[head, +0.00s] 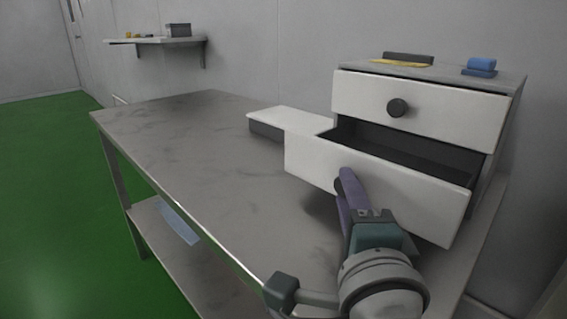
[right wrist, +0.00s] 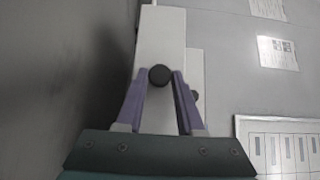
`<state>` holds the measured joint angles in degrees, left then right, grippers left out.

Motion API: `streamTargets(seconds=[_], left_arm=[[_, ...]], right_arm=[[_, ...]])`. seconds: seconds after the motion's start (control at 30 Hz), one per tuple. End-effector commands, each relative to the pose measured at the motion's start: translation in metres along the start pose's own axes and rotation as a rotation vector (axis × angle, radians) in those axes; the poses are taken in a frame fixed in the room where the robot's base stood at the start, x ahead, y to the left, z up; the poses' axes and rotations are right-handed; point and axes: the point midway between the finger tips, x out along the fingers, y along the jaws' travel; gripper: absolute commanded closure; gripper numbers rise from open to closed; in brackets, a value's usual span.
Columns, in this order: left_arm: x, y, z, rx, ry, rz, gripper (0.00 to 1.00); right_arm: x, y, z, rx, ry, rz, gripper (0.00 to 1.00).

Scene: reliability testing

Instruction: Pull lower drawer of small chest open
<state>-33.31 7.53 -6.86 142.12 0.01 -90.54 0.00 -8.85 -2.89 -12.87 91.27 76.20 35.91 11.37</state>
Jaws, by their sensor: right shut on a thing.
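The small chest (head: 505,120) stands on the grey table, with a white upper drawer (head: 440,110) that is shut and has a round dark knob (head: 398,107). The white lower drawer (head: 410,203) is pulled out, and its dark inside shows empty where visible. My right gripper (head: 347,182) is at the lower drawer's front, its purple fingers shut on the lower drawer's dark knob (right wrist: 159,75). The right wrist view shows one finger on each side of that knob. The head view mostly hides the knob behind the fingers. My left gripper is not in view.
A white-topped box (head: 290,119) lies on the table (head: 200,150) just left of the open drawer. A blue item (head: 481,64) and a dark item on yellow (head: 407,59) rest on the chest top. The table's left part is clear.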

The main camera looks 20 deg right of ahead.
Motion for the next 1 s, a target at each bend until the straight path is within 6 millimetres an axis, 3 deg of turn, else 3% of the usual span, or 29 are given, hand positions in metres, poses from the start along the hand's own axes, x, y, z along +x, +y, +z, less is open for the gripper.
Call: streamTargets(seconds=[0.13, 0.43, 0.47, 0.5, 0.7, 1.0], left_arm=[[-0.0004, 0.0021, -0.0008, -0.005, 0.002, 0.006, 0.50], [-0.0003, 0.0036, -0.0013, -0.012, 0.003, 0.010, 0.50], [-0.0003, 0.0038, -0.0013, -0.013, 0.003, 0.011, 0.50], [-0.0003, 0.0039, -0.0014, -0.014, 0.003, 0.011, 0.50], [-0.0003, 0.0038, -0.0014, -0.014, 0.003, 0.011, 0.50], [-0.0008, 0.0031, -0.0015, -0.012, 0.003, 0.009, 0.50]], right_arm=[[-0.0118, -0.0005, 0.0122, -0.003, -0.003, -0.001, 1.00], [-0.0124, -0.0007, 0.0128, -0.003, -0.003, -0.002, 1.00], [-0.0123, -0.0007, 0.0128, -0.003, -0.003, -0.002, 0.61], [-0.0123, -0.0007, 0.0127, -0.003, -0.003, -0.002, 0.57], [-0.0120, -0.0010, 0.0124, -0.003, -0.002, -0.003, 0.34], [-0.0148, -0.0009, 0.0122, -0.003, -0.001, -0.002, 0.34]])
